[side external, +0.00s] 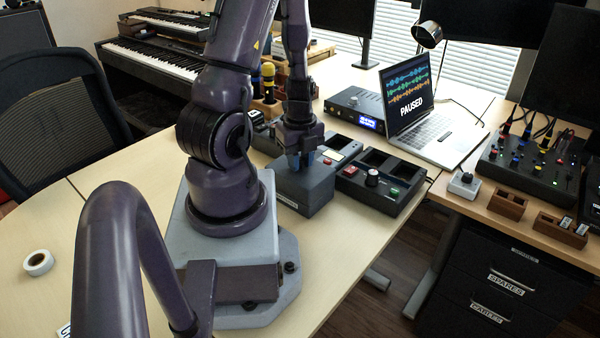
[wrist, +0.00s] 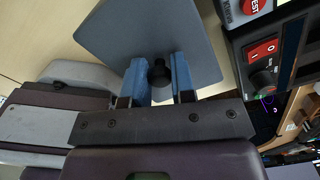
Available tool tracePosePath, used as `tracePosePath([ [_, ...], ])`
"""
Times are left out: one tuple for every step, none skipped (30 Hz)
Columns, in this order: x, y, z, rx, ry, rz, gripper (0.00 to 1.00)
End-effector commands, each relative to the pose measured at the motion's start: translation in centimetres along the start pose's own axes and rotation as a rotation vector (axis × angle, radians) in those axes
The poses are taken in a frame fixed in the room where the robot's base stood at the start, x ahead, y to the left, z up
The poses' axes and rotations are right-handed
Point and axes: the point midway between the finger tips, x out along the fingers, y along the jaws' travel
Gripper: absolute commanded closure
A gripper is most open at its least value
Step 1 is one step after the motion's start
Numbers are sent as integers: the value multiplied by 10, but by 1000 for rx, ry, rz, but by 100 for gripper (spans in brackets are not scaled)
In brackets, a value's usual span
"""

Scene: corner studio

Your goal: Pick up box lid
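The box lid (wrist: 125,30) is a flat grey plate with a black knob (wrist: 158,76) in its middle. In the side view the lid (side external: 291,184) lies on top of a dark grey box (side external: 306,203) beside my base. My gripper (side external: 301,160) points down at the lid. No gap shows between lid and box. The inside of the box is hidden.
Another unit with a red button (side external: 327,161) is just behind. A laptop (side external: 430,130) is further back. The tabletop is clear in front of the box.

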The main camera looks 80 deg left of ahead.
Motion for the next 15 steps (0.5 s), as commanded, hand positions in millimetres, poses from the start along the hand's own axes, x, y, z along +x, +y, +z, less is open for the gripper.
tracePosePath([
  [0, 0, 0, 0, 0, 0, 88],
  [0, 0, 0, 0, 0, 0, 95],
  [0, 0, 0, 0, 0, 0, 100],
  [0, 0, 0, 0, 0, 0, 100],
  [0, 0, 0, 0, 0, 0, 100],
  [0, 0, 0, 0, 0, 0, 100],
  [0, 0, 0, 0, 0, 0, 100],
  [0, 0, 0, 0, 0, 0, 100],
  [0, 0, 0, 0, 0, 0, 100],
  [0, 0, 0, 0, 0, 0, 100],
  [-1, 0, 0, 0, 0, -1, 100],
  [-2, 0, 0, 0, -1, -1, 100],
  [-2, 0, 0, 0, -1, -1, 100],
  [-4, 0, 0, 0, -1, -2, 100],
  [-6, -1, 0, 0, -2, -3, 100],
])
